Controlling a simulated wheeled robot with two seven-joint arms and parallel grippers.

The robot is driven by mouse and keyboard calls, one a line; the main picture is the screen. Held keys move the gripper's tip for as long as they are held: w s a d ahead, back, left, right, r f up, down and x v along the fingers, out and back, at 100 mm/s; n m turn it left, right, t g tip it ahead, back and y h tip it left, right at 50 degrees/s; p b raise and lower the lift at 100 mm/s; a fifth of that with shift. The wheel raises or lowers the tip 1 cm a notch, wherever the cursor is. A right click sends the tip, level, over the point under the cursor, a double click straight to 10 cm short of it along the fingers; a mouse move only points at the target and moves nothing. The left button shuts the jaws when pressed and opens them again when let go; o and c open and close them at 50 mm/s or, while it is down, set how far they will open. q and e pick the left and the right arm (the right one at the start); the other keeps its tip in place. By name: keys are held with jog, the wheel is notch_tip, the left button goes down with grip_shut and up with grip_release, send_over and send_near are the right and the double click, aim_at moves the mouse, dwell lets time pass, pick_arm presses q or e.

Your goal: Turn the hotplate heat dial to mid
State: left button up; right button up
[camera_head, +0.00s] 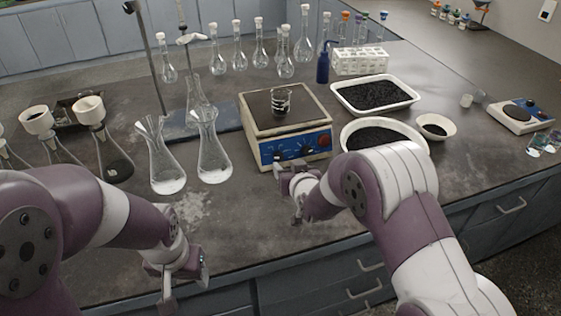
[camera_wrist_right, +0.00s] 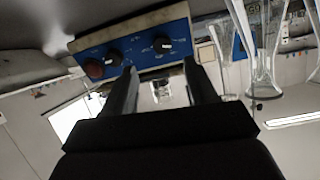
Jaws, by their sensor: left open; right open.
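The hotplate (camera_head: 247,108) stands mid-bench, with a small beaker (camera_head: 280,101) of dark material on top. Its blue front panel (camera_head: 313,141) carries two dark knobs and a red control at its right end. The right wrist view shows the panel (camera_wrist_right: 137,42) inverted, with a dark white-marked knob (camera_wrist_right: 162,45), a second dark knob (camera_wrist_right: 113,57) and the red control (camera_wrist_right: 93,68). I cannot read which is the heat dial. My right gripper (camera_head: 291,174) is open and empty just before the panel's left part. My left gripper (camera_head: 184,284) is open near the bench's front edge.
Two conical flasks (camera_head: 213,160) stand left of the hotplate. A white tray (camera_head: 374,106) and a round dish (camera_head: 352,127) of black granules lie to its right. A blue bottle (camera_head: 323,68) and a tube rack (camera_head: 360,61) stand behind. The front bench strip is clear.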

aim_at(279, 157)
jog(key=x, duration=0.8)
jog(key=shift+w+a+f, duration=0.1)
jog(key=shift+w+a, duration=0.1)
jog(key=shift+a, duration=0.05)
jog(key=c, duration=1.1)
jog(key=shift+o, duration=0.2)
